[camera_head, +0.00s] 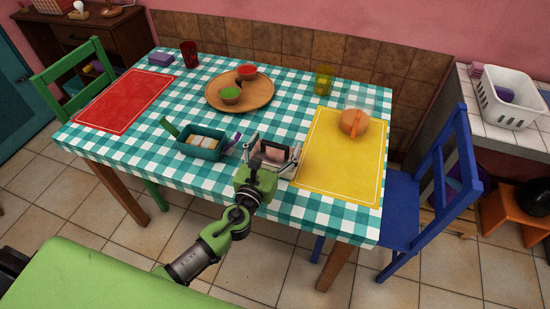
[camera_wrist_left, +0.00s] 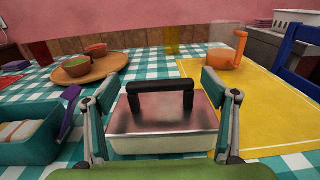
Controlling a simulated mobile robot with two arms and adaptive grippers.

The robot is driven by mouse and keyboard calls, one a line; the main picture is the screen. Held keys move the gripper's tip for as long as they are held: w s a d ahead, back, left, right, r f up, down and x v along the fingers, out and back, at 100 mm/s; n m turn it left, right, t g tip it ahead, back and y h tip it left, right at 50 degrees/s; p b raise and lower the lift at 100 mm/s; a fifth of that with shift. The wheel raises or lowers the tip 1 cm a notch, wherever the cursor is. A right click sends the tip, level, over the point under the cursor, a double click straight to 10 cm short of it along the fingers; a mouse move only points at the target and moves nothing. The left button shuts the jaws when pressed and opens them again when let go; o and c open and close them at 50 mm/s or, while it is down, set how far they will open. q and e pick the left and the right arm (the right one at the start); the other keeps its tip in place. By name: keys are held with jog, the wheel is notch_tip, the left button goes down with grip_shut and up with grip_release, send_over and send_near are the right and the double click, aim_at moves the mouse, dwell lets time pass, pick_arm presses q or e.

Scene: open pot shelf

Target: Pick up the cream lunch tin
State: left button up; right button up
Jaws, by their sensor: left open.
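The lunch tin (camera_head: 270,154) is a pale box with a shiny, pinkish lid and a dark handle, standing on the checked tablecloth near the table's front edge. It also shows in the left wrist view (camera_wrist_left: 150,122), straight ahead, with the black handle across its top. My left gripper (camera_head: 276,146) is open, with one finger on either side of the tin. Whether the fingers touch its sides I cannot tell. The tin's lower part is partly hidden by the gripper in the head view. My right gripper is not in view.
A teal box (camera_head: 203,147) with pale contents stands close left of the gripper. A yellow mat (camera_head: 343,165) bearing an orange-handled container (camera_head: 354,122) lies to the right. Behind is a round wooden tray (camera_head: 262,98) with small bowls. A blue chair (camera_head: 425,205) stands at the right.

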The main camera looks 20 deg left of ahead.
pick_arm(q)
jog(key=c, duration=2)
jog(key=shift+o, duration=0.2)
jog(key=shift+r, duration=0.15)
